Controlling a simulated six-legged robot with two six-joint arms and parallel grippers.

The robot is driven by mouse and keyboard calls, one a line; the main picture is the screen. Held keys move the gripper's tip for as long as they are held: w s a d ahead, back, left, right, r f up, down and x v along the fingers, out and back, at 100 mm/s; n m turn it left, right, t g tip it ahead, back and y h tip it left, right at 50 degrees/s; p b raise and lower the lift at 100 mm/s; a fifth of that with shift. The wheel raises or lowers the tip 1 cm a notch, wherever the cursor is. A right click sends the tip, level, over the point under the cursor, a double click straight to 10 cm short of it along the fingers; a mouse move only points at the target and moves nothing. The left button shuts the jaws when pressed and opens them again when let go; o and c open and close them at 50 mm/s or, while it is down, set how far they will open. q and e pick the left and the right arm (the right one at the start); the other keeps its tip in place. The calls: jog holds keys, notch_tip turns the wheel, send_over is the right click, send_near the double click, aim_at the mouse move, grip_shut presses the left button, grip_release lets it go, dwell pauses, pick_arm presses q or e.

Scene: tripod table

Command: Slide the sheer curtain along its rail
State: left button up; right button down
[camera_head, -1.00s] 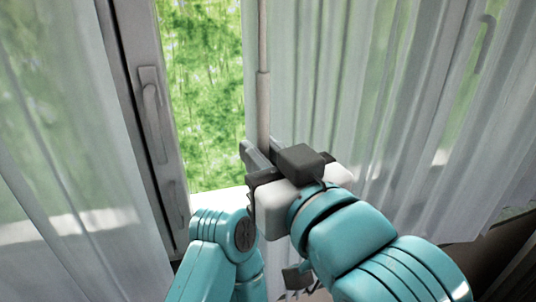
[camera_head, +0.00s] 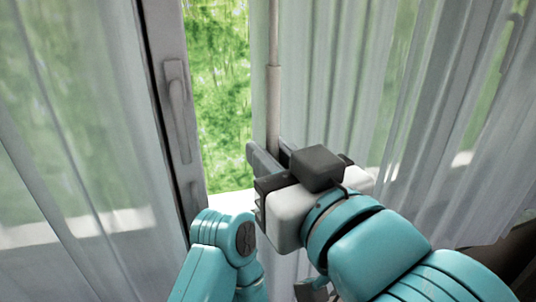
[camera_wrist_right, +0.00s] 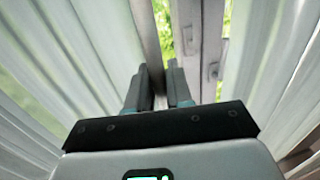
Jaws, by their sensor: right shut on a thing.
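A sheer white curtain (camera_head: 335,85) hangs in folds on the right, its left edge beside a pale upright rod (camera_head: 274,90). My right gripper (camera_head: 268,157) is shut on the lower part of this rod; the fingers hide the grip point. In the right wrist view the rod (camera_wrist_right: 147,38) runs up from between the gripper's fingers (camera_wrist_right: 157,82), with curtain folds (camera_wrist_right: 85,40) to its left. The rail is out of view. My left gripper cannot be made out.
A grey window frame with a handle (camera_head: 178,105) stands left of the rod. Green foliage (camera_head: 220,90) shows through the uncovered gap between them. Another sheer curtain (camera_head: 75,130) hangs at the far left. A dark shape (camera_head: 515,265) is at the lower right.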

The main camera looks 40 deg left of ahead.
jog(key=c, duration=1.2)
grip_release()
jog(key=shift+r, duration=0.2)
jog(key=shift+f, duration=0.1)
jog(key=p+v, duration=0.6)
jog(key=v, duration=1)
jog(key=shift+d, duration=0.25)
